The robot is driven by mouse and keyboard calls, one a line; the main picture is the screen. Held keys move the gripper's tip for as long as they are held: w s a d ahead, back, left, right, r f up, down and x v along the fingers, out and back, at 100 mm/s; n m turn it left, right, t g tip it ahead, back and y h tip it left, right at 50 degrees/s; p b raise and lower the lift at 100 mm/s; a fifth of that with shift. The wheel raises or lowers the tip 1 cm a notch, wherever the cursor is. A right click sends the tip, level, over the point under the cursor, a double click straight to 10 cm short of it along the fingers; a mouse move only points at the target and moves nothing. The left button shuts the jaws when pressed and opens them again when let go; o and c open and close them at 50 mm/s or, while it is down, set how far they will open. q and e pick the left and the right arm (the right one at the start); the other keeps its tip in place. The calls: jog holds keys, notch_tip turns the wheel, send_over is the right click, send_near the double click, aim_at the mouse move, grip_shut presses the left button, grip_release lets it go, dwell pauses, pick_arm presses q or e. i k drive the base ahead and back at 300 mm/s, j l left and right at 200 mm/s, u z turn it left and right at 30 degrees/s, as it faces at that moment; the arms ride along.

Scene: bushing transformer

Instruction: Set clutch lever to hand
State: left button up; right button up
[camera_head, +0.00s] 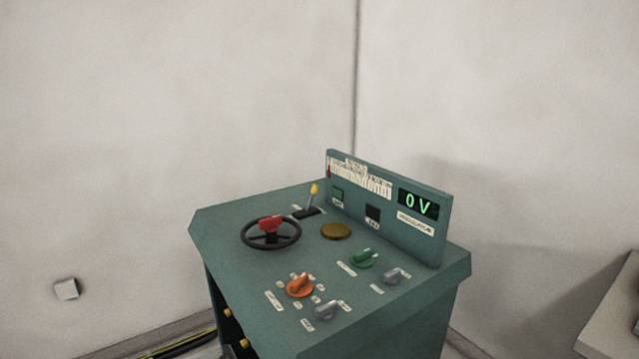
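The clutch lever (313,194) has a yellow knob on a thin shaft. It stands in a dark slot on the green console top (220,217), behind and right of the black handwheel (271,233) with the red hub. The lever looks close to upright with a slight lean to the right. Small labels lie beside its slot, but they are too small to read, so I cannot tell its marked position. Neither of my grippers shows in the head view.
The console's back panel (430,245) carries a display (418,204) reading "0 V". An orange knob (300,285), a green knob (363,258) and grey knobs (328,310) sit on the top. Walls stand behind. A grey surface (615,310) is at lower right.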

aim_at(314, 189)
jog(key=i+l, duration=0.25)
jog(key=l, duration=0.2)
jog(key=i+l, duration=0.25)
jog(key=l, duration=0.15)
jog(key=i+l, duration=0.25)
jog(key=l, duration=0.2)
jog(key=i+l, duration=0.3)
jog(key=k+l+z, duration=0.05)
jog(key=l, duration=0.05)
